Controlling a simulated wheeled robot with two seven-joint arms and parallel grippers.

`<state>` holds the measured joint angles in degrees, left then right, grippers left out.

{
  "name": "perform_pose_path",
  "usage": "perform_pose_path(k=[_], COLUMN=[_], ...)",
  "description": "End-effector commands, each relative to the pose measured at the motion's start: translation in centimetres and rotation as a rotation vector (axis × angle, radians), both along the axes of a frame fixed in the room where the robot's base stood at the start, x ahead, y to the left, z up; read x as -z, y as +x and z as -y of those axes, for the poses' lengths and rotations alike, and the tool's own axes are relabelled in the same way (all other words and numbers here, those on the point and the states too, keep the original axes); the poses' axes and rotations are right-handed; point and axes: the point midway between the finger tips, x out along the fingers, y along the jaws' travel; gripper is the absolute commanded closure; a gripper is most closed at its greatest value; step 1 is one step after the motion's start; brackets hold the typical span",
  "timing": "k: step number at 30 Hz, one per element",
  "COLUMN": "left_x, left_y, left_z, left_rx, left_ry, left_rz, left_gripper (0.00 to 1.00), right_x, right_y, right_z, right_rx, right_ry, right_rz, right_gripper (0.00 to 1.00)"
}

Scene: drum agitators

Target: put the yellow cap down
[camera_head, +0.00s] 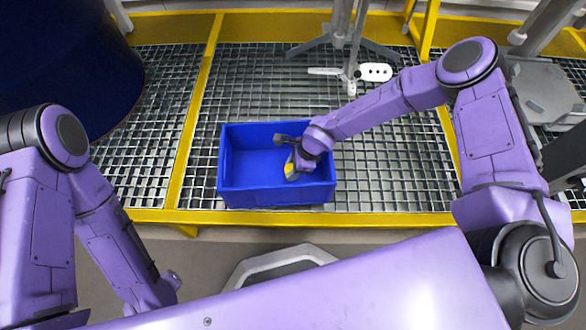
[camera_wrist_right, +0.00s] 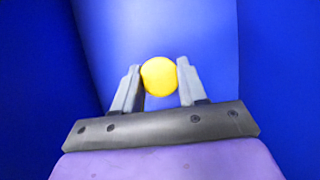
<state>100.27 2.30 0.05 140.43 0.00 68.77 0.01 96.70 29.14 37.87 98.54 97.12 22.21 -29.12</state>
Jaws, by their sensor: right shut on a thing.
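The yellow cap (camera_wrist_right: 159,76) sits between the two fingers of my right gripper (camera_wrist_right: 158,84), which is shut on it. In the head view the cap (camera_head: 290,168) shows as a small yellow patch at the right gripper (camera_head: 288,157). The gripper is at the right part of the blue crate (camera_head: 275,196), over or inside its opening. Blue crate surfaces fill the wrist view around the cap. I cannot tell whether the cap touches the crate floor. My left arm hangs at the left of the head view, and its gripper fingers cannot be made out.
The crate stands on a metal grating (camera_head: 390,180) with yellow edge beams (camera_head: 380,218). A dark blue drum (camera_head: 60,60) stands at the upper left. A metal stand (camera_head: 345,45) and a white slotted part (camera_head: 374,72) are behind the crate. Grating left of the crate is clear.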

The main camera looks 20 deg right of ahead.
Motion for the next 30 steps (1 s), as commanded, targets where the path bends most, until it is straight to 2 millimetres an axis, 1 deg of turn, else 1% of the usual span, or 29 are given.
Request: perform_pose_path(k=[4, 7, 8, 9, 10, 17, 20, 23, 30], left_x=[-0.1, 0.2, 0.1, 0.1, 0.1, 0.1, -0.4, -1.2, -3.7], left_y=[0.0, 0.0, 0.0, 0.0, 0.0, 0.0, 0.0, 0.0, 0.0], left_z=[0.0, 0.0, 0.0, 0.0, 0.0, 0.0, 0.0, 0.0, 0.0], left_rx=[0.0, -0.001, -0.001, -0.001, -0.001, -0.001, 0.0, 0.0, 0.0], left_ry=[0.0, 0.0, 0.0, 0.0, 0.0, -0.001, 0.0, 0.0, 0.001], left_rz=[0.0, 0.0, 0.0, 0.0, 0.0, -0.001, 0.0, 0.0, 0.001], left_gripper=[0.36, 0.36, 0.36, 0.36, 0.36, 0.36, 0.36, 0.36, 0.36], right_x=[-0.1, 0.3, 0.2, 0.1, 0.1, 0.1, -0.6, -2.2, -8.1], right_y=[0.0, 0.0, 0.0, 0.0, 0.0, 0.0, 0.0, 0.0, -0.5], right_z=[0.0, 0.0, 0.0, 0.0, 0.0, 0.0, 0.1, 0.7, 3.0], right_rx=[0.0, 0.001, 0.001, 0.001, 0.001, 0.001, 0.0, 0.004, 0.004], right_ry=[0.0, 0.0, 0.0, 0.0, 0.0, 0.0, 0.0, 0.002, 0.002], right_rz=[0.0, 0.0, 0.0, 0.0, 0.0, 0.0, 0.001, 0.002, 0.002], right_gripper=[0.87, 0.87, 0.52, 0.39, 0.33, 0.33, 0.33, 0.33, 0.33])
